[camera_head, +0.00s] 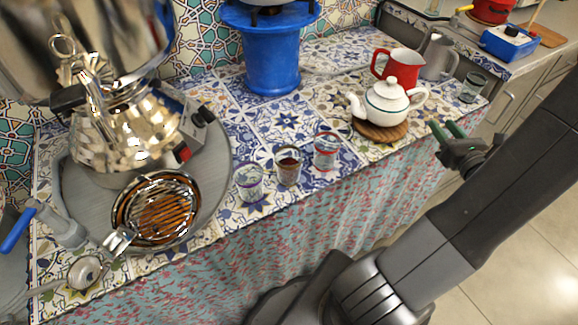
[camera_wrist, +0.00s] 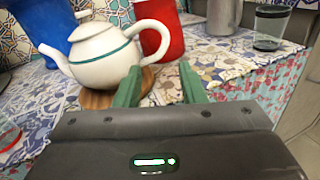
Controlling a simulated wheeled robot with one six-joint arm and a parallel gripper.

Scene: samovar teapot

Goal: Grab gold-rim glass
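Three small glasses stand in a row near the counter's front edge in the head view. The middle one (camera_head: 288,166) holds dark brown liquid and seems to have a gold rim, though it is small. The left glass (camera_head: 249,182) has a pale purplish rim, and the right glass (camera_head: 326,151) has a red rim. My gripper (camera_head: 446,130) is off the counter's front edge, to the right of the glasses. In the wrist view my gripper (camera_wrist: 160,80) has its green fingers apart with nothing between them. The middle glass does not show there.
A white teapot (camera_head: 386,100) on a round wooden board (camera_head: 380,131) stands between the glasses and a red pitcher (camera_head: 401,67). A dark-rimmed glass (camera_head: 472,88) is at the counter's right end. A large tray (camera_head: 214,170) holds the samovar (camera_head: 120,125) and a strainer at left.

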